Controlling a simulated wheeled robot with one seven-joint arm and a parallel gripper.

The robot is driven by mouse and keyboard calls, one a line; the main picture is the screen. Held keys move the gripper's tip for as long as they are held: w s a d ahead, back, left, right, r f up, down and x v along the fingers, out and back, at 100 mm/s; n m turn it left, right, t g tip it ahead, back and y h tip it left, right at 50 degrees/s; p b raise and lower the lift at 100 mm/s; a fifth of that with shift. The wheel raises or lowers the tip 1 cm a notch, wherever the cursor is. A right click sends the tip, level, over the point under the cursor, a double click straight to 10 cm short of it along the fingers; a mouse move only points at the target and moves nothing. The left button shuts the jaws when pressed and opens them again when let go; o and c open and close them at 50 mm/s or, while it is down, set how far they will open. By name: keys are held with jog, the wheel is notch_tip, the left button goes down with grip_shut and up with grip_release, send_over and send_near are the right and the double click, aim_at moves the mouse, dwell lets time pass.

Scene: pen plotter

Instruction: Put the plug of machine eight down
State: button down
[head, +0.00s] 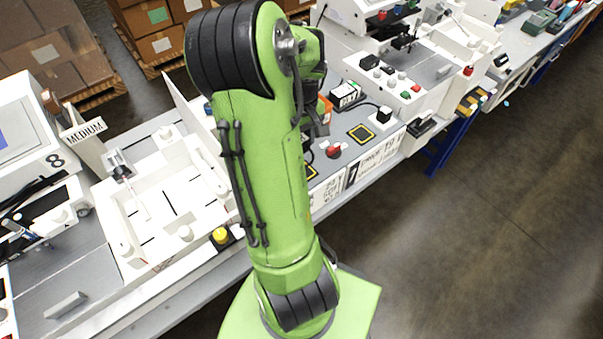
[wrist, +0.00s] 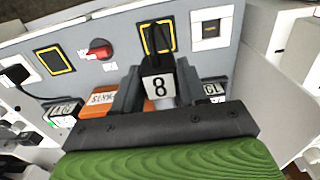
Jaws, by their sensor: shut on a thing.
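In the wrist view my gripper (wrist: 157,75) is shut on the plug (wrist: 159,86), a small block with a white "8" label. The dark top of the plug lies in front of a yellow-framed square (wrist: 145,38) on the grey panel. I cannot tell whether the plug touches the panel. In the head view my green arm hides most of the gripper and the plug. Machine eight (head: 45,150), white with an "8" on it, stands at the left.
The panel has a red switch (wrist: 98,49), a second yellow-framed square (wrist: 54,60) and a white-framed outlet (wrist: 211,29). A black plug (wrist: 17,74) sits at the far left. An orange labelled block (wrist: 100,98) is beside my gripper. Boxes (head: 150,25) stand behind the bench.

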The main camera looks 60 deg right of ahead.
jog(key=f+b, duration=0.1)
jog(key=f, duration=0.8)
jog(key=shift+d+f, duration=0.2)
jog(key=shift+f, duration=0.1)
jog(key=shift+f+b, duration=0.15)
jog(key=shift+b, duration=0.2)
jog(key=c, duration=0.6)
grip_release()
